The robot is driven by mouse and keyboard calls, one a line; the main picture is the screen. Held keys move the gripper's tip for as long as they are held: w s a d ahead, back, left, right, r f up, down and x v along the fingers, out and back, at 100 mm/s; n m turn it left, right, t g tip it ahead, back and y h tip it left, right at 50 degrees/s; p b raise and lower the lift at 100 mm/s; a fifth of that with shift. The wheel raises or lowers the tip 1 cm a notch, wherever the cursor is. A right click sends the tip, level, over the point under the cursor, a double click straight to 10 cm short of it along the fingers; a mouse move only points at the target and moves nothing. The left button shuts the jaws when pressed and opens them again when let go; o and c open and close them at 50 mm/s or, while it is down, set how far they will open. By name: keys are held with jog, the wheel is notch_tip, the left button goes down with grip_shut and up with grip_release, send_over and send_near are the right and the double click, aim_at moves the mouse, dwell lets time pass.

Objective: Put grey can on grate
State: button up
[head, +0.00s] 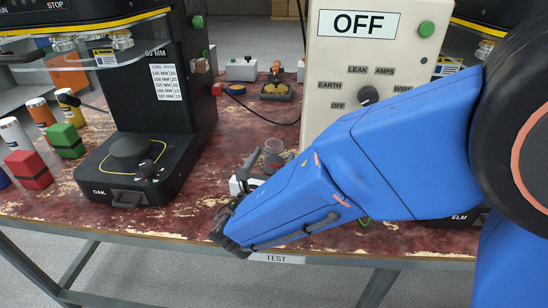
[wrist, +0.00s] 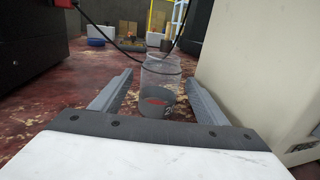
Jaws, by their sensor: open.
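A clear, open-topped can with a grey lower band (wrist: 159,104) stands upright on the worn red bench in the wrist view. A reddish patch and a pale mark show on its grey part. In the head view the can (head: 273,157) is partly hidden behind my blue arm. My gripper (wrist: 159,78) is open and low over the bench, with one finger on each side of the can. A gap shows on both sides, and nothing is gripped. My gripper (head: 256,165) is partly hidden by my arm in the head view. I cannot make out a grate for certain.
A cream test box (head: 352,75) marked OFF stands close on the right. A black seamer (head: 127,175) labelled OAK stands left, with red and green blocks (head: 68,140) beyond it. A black cable (head: 262,115) crosses behind. Bench between seamer and gripper is clear.

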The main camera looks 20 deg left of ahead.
jog(key=shift+w+a+r, duration=0.1)
jog(key=shift+w+r, duration=0.05)
jog(key=shift+w, duration=1.15)
jog(key=shift+w+a+r, duration=0.1)
jog(key=shift+w, duration=1.2)
jog(key=c, duration=1.2)
jog(key=shift+r, duration=0.45)
jog(key=r, duration=0.1)
jog(key=s+r, duration=0.1)
jog(key=shift+r, duration=0.35)
jog(key=s, duration=1.1)
jog(key=s+d, duration=0.1)
jog(key=s, duration=0.5)
jog(key=shift+f, duration=0.1)
